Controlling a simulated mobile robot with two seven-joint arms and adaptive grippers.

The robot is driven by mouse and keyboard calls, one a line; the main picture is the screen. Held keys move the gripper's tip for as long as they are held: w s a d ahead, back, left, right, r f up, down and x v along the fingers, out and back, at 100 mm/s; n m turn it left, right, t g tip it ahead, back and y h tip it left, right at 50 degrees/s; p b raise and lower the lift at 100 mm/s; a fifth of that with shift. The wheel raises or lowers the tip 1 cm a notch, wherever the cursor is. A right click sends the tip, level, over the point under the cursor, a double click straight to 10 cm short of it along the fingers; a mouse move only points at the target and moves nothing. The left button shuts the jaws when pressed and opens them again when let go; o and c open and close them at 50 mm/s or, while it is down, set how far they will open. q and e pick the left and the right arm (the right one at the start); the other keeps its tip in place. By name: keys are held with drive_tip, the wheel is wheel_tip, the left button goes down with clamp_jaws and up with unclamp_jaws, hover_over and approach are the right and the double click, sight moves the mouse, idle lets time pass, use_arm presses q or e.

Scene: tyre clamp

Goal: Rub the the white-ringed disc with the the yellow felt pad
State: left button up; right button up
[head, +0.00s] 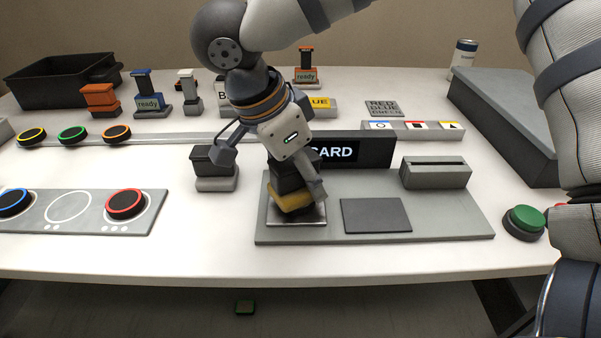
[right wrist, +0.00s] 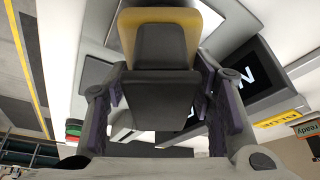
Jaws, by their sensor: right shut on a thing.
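My right gripper (head: 293,184) is shut on a dark block whose base is the yellow felt pad (head: 290,201). The pad sits tilted just above a shiny metal plate on the grey station (head: 460,219). Something dark shows between pad and plate, but its ring colour is hidden, so I cannot tell whether it is the white-ringed disc. In the right wrist view the yellow pad (right wrist: 205,17) shows beyond the block, between the fingers. The front panel (head: 90,222) has an empty white ring outline between a blue-ringed and a red-ringed disc. My left gripper is not in view.
A second dark-topped block (head: 214,185) stands left of the station. A card sign (head: 378,150) and a slotted grey box (head: 436,173) stand behind and right. A green button (head: 524,219) is at the right. Several stamps and a black tray (head: 62,80) are at the back.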

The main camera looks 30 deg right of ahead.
sight(313, 152)
drive_tip(key=shift+d+r, duration=0.1)
drive_tip(key=shift+r, duration=3.45)
drive_tip(key=shift+f, duration=0.1)
